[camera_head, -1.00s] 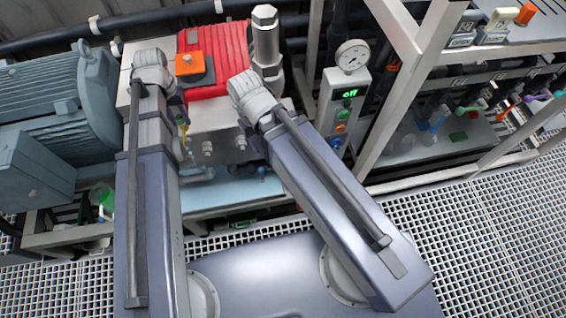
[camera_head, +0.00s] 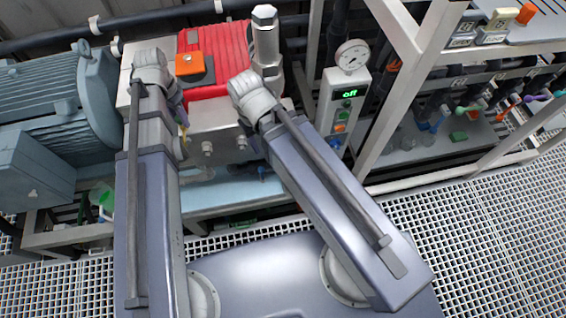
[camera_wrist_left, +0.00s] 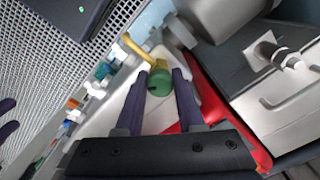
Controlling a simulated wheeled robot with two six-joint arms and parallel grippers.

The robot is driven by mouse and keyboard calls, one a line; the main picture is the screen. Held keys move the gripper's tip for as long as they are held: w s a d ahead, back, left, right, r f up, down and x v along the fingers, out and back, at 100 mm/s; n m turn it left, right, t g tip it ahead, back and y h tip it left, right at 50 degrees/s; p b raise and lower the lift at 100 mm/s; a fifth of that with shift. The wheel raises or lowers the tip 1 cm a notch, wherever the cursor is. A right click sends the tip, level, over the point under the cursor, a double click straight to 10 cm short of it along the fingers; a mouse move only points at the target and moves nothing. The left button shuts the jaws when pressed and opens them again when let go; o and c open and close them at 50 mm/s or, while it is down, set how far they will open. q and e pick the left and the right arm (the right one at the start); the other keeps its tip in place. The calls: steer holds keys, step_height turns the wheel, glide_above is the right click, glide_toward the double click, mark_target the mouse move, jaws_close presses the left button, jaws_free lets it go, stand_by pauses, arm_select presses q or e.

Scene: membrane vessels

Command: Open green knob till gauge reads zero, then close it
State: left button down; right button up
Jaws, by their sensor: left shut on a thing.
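The green knob (camera_wrist_left: 160,82) sits at the end of a yellow pipe (camera_wrist_left: 138,48) in the left wrist view. My left gripper (camera_wrist_left: 159,92) has its two purple fingers on either side of the knob and is shut on it. In the head view my left wrist and the pump hide the knob, and my left gripper (camera_head: 183,118) shows only in part. The round white gauge (camera_head: 352,56) stands on top of a grey control box; its needle is too small to read. Two purple fingertips, seemingly my right gripper (camera_wrist_left: 8,118), show apart at the left wrist view's edge.
The control box (camera_head: 342,105) shows a green "off" display and several coloured buttons. A red pump (camera_head: 220,55) with an orange-topped block and a blue-grey motor (camera_head: 60,110) stand behind my arms. A white frame post (camera_head: 415,90) rises on the right.

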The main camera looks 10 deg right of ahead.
arm_select(q)
steer(key=m, duration=0.5)
steer(key=shift+m, duration=1)
steer(key=m, duration=0.4)
steer(key=shift+c, duration=2.4)
jaws_free()
steer(key=shift+r, duration=0.15)
